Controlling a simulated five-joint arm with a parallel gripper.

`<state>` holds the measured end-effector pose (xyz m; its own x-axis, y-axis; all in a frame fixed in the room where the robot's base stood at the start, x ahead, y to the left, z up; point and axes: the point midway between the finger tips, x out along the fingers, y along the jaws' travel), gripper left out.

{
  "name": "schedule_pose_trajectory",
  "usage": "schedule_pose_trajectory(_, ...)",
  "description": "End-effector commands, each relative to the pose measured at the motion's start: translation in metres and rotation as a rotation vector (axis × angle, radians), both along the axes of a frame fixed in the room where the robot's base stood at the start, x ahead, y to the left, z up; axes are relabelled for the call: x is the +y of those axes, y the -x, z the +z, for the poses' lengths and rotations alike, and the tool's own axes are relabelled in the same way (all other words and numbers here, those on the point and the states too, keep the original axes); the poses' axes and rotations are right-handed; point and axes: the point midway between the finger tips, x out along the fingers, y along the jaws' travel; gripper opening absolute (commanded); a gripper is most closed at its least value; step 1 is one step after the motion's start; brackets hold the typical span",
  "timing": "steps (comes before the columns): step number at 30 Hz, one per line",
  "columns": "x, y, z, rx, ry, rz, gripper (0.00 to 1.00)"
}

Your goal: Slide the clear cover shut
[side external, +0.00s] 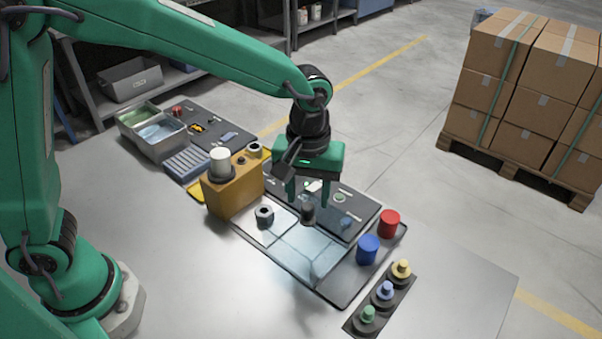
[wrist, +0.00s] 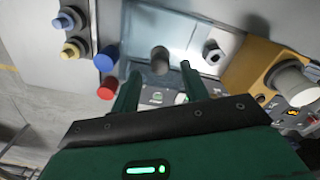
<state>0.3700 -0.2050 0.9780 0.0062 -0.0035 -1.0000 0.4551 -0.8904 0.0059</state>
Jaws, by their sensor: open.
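The clear cover (side external: 308,252) is a pale see-through panel lying low over part of a dark-rimmed tray on the table. It also shows at the top of the wrist view (wrist: 185,30). A dark grey round knob (side external: 308,215) stands at the cover's far edge; it shows in the wrist view too (wrist: 159,62). My gripper (side external: 307,202) is open, pointing down, with its green fingers apart at either side of the knob. In the wrist view the knob lies between and just beyond the fingertips (wrist: 159,76). I cannot tell whether either finger touches it.
A red cylinder (side external: 389,224) and a blue cylinder (side external: 368,250) stand right of the cover. A hex nut (side external: 264,216) and an ochre block (side external: 233,190) with a white cylinder (side external: 220,161) are left. Colored knobs (side external: 384,292) stand at front right. The near left table is clear.

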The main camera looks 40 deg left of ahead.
Motion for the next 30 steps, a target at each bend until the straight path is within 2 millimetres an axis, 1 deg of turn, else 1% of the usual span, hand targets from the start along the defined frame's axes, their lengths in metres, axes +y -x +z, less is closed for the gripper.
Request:
schedule_pose_trajectory(1,0.0,0.001,-0.007,0.004,-0.002,0.0,0.45)
schedule_pose_trajectory(3,0.0,0.0,-0.014,0.003,-0.002,0.0,0.45)
schedule_pose_trajectory(7,0.0,0.0,-0.022,0.001,0.0,0.0,0.45)
schedule_pose_trajectory(11,0.0,0.0,-0.026,0.002,-0.001,0.0,0.45)
schedule_pose_trajectory(18,0.0,0.0,-0.026,0.001,0.0,0.0,0.45)
schedule_pose_trajectory(20,0.0,0.0,-0.026,0.001,0.0,0.0,0.33)
schedule_pose_trajectory(21,0.0,0.0,-0.026,0.0,-0.001,0.0,0.26)
schedule_pose_trajectory(25,0.0,0.0,-0.026,0.0,-0.001,0.0,0.0)
schedule_pose_trajectory(30,0.0,0.0,-0.026,0.0,-0.001,0.0,0.0)
